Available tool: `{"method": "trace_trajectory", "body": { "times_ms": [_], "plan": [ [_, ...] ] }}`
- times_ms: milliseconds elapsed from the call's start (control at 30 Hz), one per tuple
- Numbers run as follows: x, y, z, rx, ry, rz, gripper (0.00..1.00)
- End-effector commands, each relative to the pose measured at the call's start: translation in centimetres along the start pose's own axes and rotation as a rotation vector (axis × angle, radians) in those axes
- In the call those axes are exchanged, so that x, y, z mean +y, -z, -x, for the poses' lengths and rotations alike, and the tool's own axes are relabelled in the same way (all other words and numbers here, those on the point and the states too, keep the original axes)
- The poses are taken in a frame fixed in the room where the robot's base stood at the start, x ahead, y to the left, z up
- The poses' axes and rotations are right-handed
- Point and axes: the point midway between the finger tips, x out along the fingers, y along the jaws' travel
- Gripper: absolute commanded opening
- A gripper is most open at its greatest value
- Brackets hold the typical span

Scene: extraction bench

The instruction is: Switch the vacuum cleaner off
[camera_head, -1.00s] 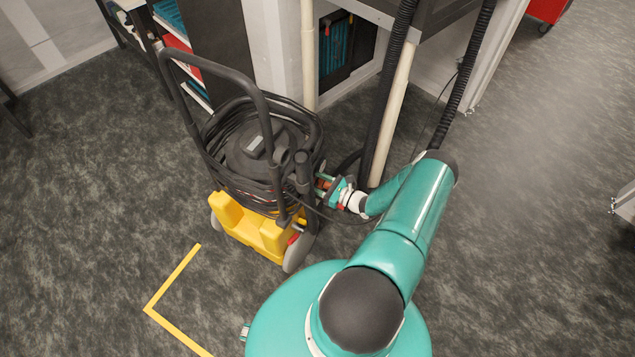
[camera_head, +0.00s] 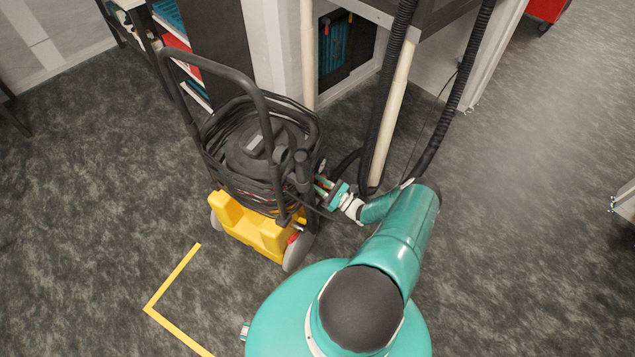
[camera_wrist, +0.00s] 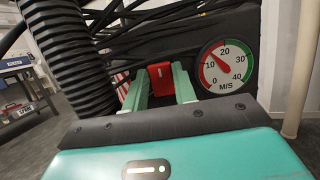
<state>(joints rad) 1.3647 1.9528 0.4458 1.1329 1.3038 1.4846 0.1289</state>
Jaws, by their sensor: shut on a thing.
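The vacuum cleaner (camera_head: 265,150) stands upright left of my arm, with a black body, a yellow base and a tall black handle. My gripper (camera_head: 324,189) is at its right side. In the wrist view, a red switch (camera_wrist: 160,74) with a small white mark sits on the dark panel, between the two green fingers of my gripper (camera_wrist: 158,82). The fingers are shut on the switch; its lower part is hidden. Right of it, a round gauge (camera_wrist: 226,65) marked M/S has its needle between 10 and 20.
A black ribbed hose (camera_wrist: 68,55) runs close left of the fingers. Coiled black cables (camera_head: 222,150) wrap the cleaner. A cream pipe (camera_head: 388,125) and dark hoses (camera_head: 462,90) stand behind my arm.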

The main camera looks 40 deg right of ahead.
Motion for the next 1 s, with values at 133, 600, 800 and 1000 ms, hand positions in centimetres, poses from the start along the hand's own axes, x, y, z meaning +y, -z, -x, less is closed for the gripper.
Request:
{"method": "trace_trajectory", "body": {
  "times_ms": [133, 600, 800, 1000],
  "plan": [
    [0.0, 0.1, 0.0, -0.024, 0.001, 0.000, 0.05],
    [0.0, 0.1, 0.0, -0.024, 0.000, 0.000, 0.49],
    [0.0, 0.1, 0.1, -0.023, 0.000, 0.000, 0.49],
    [-0.1, 0.1, 2.0, -0.023, 0.002, 0.001, 0.49]
  ]
}}
